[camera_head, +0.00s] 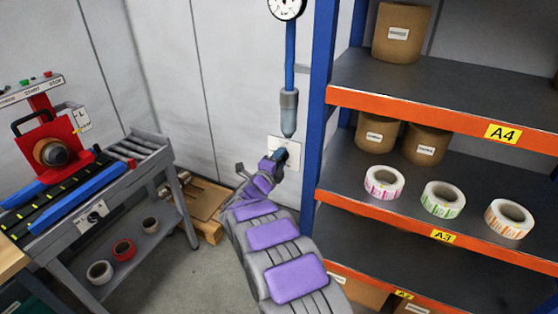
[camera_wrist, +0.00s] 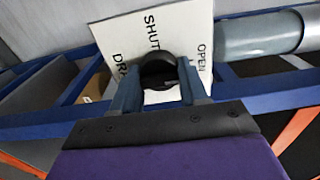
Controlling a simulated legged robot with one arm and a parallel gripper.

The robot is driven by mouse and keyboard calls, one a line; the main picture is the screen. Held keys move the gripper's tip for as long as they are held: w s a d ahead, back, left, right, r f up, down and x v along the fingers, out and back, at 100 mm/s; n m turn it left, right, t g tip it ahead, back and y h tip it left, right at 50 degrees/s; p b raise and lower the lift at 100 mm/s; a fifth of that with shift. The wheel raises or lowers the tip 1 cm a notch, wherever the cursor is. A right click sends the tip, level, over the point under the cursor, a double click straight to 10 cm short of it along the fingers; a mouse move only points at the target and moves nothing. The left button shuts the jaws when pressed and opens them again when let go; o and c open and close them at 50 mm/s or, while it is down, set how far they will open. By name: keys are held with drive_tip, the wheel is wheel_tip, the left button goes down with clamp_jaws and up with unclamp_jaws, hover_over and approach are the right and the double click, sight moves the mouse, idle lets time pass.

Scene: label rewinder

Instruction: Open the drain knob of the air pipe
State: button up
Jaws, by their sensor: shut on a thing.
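The blue air pipe (camera_head: 290,60) runs down the wall from a round gauge (camera_head: 287,5) to a grey-blue bowl (camera_head: 289,113). In the wrist view the grey pipe end (camera_wrist: 258,38) is at the upper right. A white label plate (camera_wrist: 190,25) with "OPEN", "SHUT" and a partly hidden word starting "DR" is behind the knob. The dark round drain knob (camera_wrist: 158,68) sits between my fingers. My gripper (camera_wrist: 157,90) is shut on it. In the head view my gripper (camera_head: 280,156) is just below the bowl, in front of the plate (camera_head: 291,150).
An orange-edged shelf rack (camera_head: 430,115) with label rolls and brown containers stands close on the right, its blue post (camera_head: 318,90) beside the pipe. A rewinder bench (camera_head: 90,210) is at left.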

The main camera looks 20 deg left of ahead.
drive_tip(key=o, duration=0.8)
drive_tip(key=shift+f, duration=0.45)
drive_tip(key=shift+o, duration=1.3)
drive_tip(key=shift+r, duration=0.2)
drive_tip(key=shift+s+r, duration=0.1)
drive_tip(key=s+a+p, duration=0.1)
drive_tip(key=s+p, duration=0.2)
drive_tip(key=s, duration=1.4)
drive_tip(key=shift+a, duration=0.2)
